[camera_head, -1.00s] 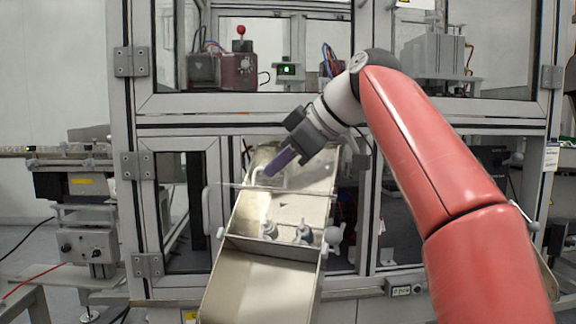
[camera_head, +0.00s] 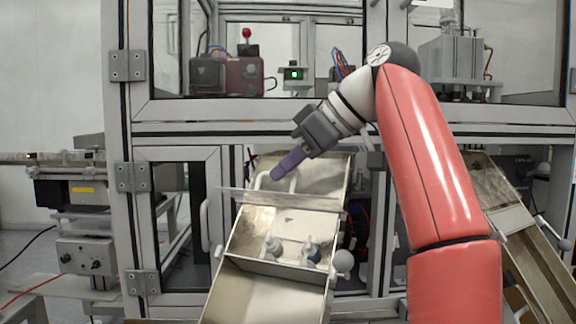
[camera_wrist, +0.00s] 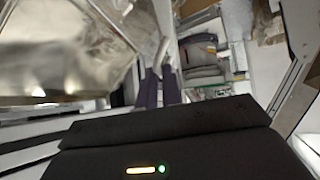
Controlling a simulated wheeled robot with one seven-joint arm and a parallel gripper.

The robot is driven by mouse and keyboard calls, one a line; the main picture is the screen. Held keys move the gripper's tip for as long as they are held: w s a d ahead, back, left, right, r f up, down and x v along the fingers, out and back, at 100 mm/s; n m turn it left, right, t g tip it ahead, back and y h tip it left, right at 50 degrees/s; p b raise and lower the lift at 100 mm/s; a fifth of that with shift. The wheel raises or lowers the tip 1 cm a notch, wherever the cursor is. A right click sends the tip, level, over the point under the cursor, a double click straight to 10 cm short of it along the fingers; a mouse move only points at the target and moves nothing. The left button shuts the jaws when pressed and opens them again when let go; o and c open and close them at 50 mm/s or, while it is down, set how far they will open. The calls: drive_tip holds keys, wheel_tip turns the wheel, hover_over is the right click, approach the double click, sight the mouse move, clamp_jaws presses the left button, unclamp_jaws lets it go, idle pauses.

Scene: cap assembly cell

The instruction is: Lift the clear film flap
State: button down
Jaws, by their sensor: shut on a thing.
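The clear film flap (camera_head: 315,203) shows in the head view as a thin see-through strip across the upper part of the sloped metal chute. A white bar handle (camera_head: 258,183) rises at its upper left. My gripper (camera_head: 276,175), with purple fingers, reaches down from the upper right and is shut at this handle. In the wrist view my dark fingers (camera_wrist: 160,88) are close together with a pale bar (camera_wrist: 160,52) between their tips. A shiny clear sheet (camera_wrist: 65,45) fills the upper left there. The exact contact is too small to see clearly.
The metal chute (camera_head: 265,290) has a cross divider, with several small grey-white parts (camera_head: 312,252) above it. Another chute (camera_head: 530,235) stands at the right. The machine's frame posts and glass doors surround the area.

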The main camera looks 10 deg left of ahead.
drive_tip(key=c, duration=1.6)
unclamp_jaws()
drive_tip(key=shift+o, duration=0.2)
drive_tip(key=shift+a, duration=0.1)
